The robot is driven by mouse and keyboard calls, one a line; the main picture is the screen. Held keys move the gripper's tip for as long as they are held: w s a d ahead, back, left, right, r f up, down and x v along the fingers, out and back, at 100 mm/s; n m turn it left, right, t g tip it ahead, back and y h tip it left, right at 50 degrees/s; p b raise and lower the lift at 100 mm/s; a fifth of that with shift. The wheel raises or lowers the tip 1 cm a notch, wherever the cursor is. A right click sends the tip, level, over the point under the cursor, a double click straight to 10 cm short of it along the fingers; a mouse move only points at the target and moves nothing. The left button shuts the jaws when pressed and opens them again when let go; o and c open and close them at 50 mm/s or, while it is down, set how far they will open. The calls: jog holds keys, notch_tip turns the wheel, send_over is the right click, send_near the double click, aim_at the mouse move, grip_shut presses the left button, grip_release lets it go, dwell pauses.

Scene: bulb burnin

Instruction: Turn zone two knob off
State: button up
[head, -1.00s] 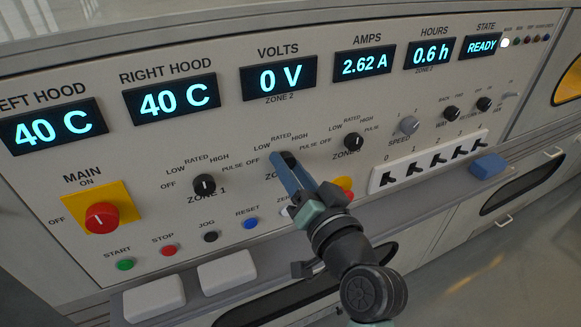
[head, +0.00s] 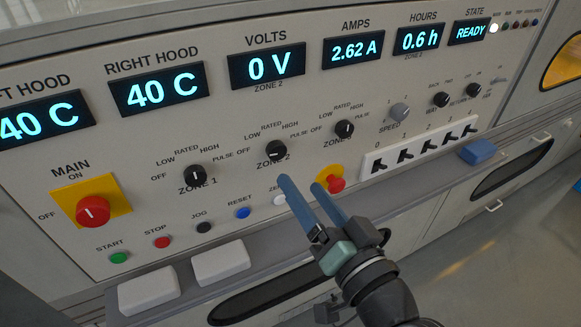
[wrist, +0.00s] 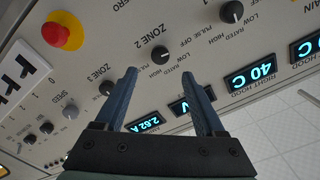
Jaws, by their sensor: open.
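The zone 2 knob (head: 275,151) is a black round knob in the middle of the panel, with OFF, LOW, RATED, HIGH and PULSE printed around it. It also shows in the wrist view (wrist: 160,54), beyond and between the fingers. Its white pointer is small and its setting is hard to read. My gripper (head: 302,182) is open with two blue fingers, in front of the panel below and right of the knob. It appears clear of the knob and holds nothing. In the wrist view the gripper (wrist: 166,80) frames empty space.
The zone 1 knob (head: 194,176) is to the left and the zone 3 knob (head: 344,129) to the right. A red mushroom button (head: 335,184) is just right of my fingers. The VOLTS display (head: 266,67) reads 0 V. A ledge (head: 290,254) runs below the panel.

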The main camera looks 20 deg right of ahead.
jog(key=s, duration=0.4)
jog(key=shift+s, duration=0.1)
dwell(0.3)
jog(key=w+a+r+n+t, duration=0.1)
jog(key=w+a+r+n, duration=0.15)
jog(key=r, duration=0.45)
jog(key=w+a+r+n+t, duration=0.1)
jog(key=w+a+r+t, duration=0.1)
jog(key=a+r, duration=0.35)
jog(key=w+a+r+n+t, duration=0.1)
jog(key=w+r+n, duration=0.1)
jog(key=r, duration=0.6)
jog(key=s+a+r+n+t, duration=0.1)
jog(key=s+a+r+t, duration=0.25)
jog(key=r, duration=0.45)
jog(key=s+a+r+n+t, duration=0.1)
jog(key=s+a+r+t, duration=0.15)
jog(key=a+r, duration=0.45)
notch_tip(320, 180, up, 26)
jog(key=d+p, duration=0.2)
jog(key=p, duration=2.2)
jog(key=shift+d+f+g+h, duration=0.15)
jog(key=shift+d+g+h, duration=0.15)
jog(key=shift+d, duration=0.1)
jog(key=shift+s, duration=0.1)
